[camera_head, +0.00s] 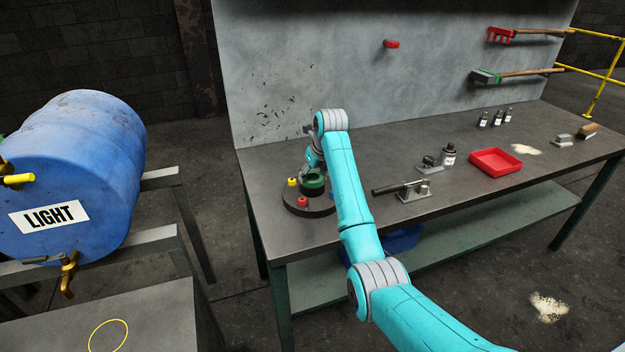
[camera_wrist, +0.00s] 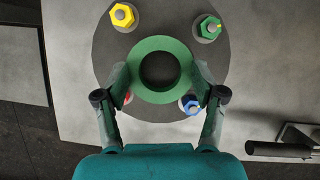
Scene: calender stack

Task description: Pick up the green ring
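The green ring (camera_wrist: 159,44) lies flat over the middle of a dark round base (camera_wrist: 105,50), with a dark open centre. In the head view the ring (camera_head: 314,183) shows at the left end of the workbench, partly behind my arm. My gripper (camera_wrist: 160,76) is open, its two fingers on the left and right sides of the ring. The fingertips are close to the ring's outer edge; I cannot tell whether they touch it. In the head view my gripper (camera_head: 312,163) is above the base and partly hidden.
Around the base's rim stand a yellow nut (camera_wrist: 122,15), a green nut (camera_wrist: 209,27), a blue nut (camera_wrist: 190,105) and a red piece (camera_wrist: 128,97) partly behind the left finger. A dark-handled clamp (camera_head: 405,190) and a red tray (camera_head: 495,161) are further right on the workbench.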

